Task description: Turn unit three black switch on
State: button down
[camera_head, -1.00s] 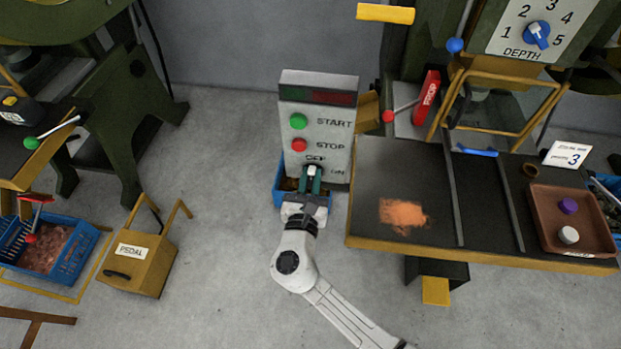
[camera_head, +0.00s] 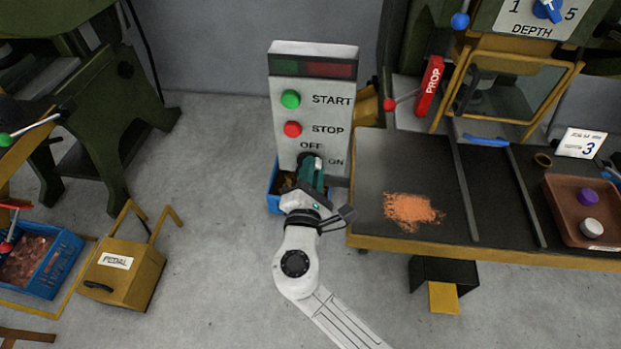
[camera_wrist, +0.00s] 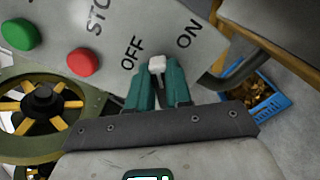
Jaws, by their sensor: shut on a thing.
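The grey control panel (camera_head: 312,100) stands upright at the middle of the head view. It has a green START button, a red STOP button and OFF and ON labels at its lower end. My gripper (camera_head: 312,168) is at these labels, its teal fingers shut on the switch. In the wrist view my gripper (camera_wrist: 158,76) shows the switch (camera_wrist: 157,65) between its fingers, a dark stem with a pale tip. The tip sits between the OFF and ON labels. The fingers hide most of the switch, so its exact setting is unclear. The panel looks tilted in the wrist view.
A blue bin (camera_head: 273,190) is below the panel. Right of it is a dark worktable (camera_head: 375,175) with orange powder (camera_head: 412,209), a brown tray (camera_head: 552,218) and a card marked 3 (camera_head: 580,143). A yellow pedal box (camera_head: 123,272) stands left on open floor.

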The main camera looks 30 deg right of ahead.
jog(key=m+b, duration=0.4)
jog(key=f+m+b, duration=0.1)
jog(key=m+b, duration=0.3)
jog(key=shift+s+d+f, duration=0.15)
jog(key=shift+d+f, duration=0.05)
jog(key=shift+m, duration=0.3)
jog(key=c, duration=1)
grip_release()
jog(key=shift+r, duration=0.1)
jog(key=shift+c, duration=0.2)
jog(key=v, duration=1)
jog(key=shift+s+a, duration=0.25)
jog(key=shift+s, duration=0.05)
